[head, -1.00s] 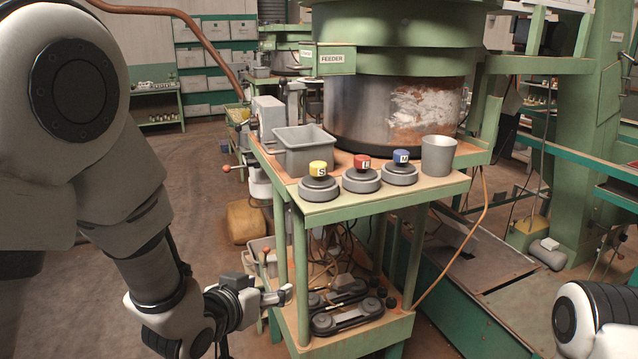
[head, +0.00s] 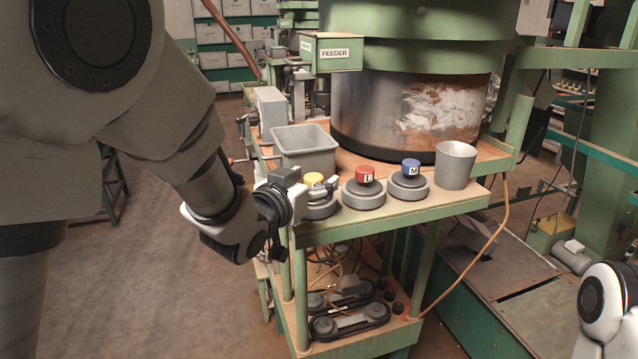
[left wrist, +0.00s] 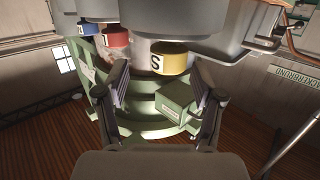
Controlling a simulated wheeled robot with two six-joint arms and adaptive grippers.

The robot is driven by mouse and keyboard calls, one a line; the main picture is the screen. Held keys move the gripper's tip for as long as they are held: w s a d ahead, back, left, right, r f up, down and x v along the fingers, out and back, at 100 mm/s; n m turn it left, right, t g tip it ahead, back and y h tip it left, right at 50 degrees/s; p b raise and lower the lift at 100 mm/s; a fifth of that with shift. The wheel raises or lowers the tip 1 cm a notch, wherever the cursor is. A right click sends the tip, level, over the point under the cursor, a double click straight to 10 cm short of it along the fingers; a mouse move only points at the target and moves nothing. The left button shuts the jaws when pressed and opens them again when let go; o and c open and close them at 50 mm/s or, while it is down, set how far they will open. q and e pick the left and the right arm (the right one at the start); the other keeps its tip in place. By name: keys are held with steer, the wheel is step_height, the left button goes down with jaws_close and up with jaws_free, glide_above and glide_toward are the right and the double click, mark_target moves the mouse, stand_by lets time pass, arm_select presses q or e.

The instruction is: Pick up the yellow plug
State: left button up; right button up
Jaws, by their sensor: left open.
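The yellow plug (head: 314,178), marked S, sits on a round grey base at the left of the row of plugs on the green-framed stand. My left gripper (head: 326,188) is at the plug, and its fingers partly cover it and its base in the head view. In the left wrist view the yellow plug (left wrist: 172,62) shows between and beyond the tips of my open left gripper (left wrist: 160,75). The fingers are not closed on it. I cannot tell whether a finger touches it. My right gripper is out of view.
A red plug (head: 365,174) and a blue plug (head: 411,167) stand on grey bases to the right. A grey cup (head: 455,164) is at the right end. A grey bin (head: 304,150) stands behind the yellow plug. The large feeder drum (head: 405,115) rises behind.

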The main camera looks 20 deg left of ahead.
mark_target(314, 180)
arm_select(q)
steer(key=w, duration=0.1)
steer(key=w+f, duration=0.2)
steer(key=w, duration=0.1)
steer(key=shift+a+f, duration=0.1)
steer(key=shift+a, duration=0.2)
steer(key=c, duration=0.4)
steer(key=shift+s+d+r, duration=0.1)
steer(key=shift+s+r, duration=0.25)
steer(key=shift+s, duration=0.2)
steer(key=shift+s+d+r, duration=0.1)
steer(key=shift+s+r, duration=0.2)
steer(key=shift+s, duration=0.2)
jaws_close()
steer(key=shift+w+a+f, duration=0.1)
steer(key=shift+w+f, duration=0.1)
steer(key=shift+w, duration=0.15)
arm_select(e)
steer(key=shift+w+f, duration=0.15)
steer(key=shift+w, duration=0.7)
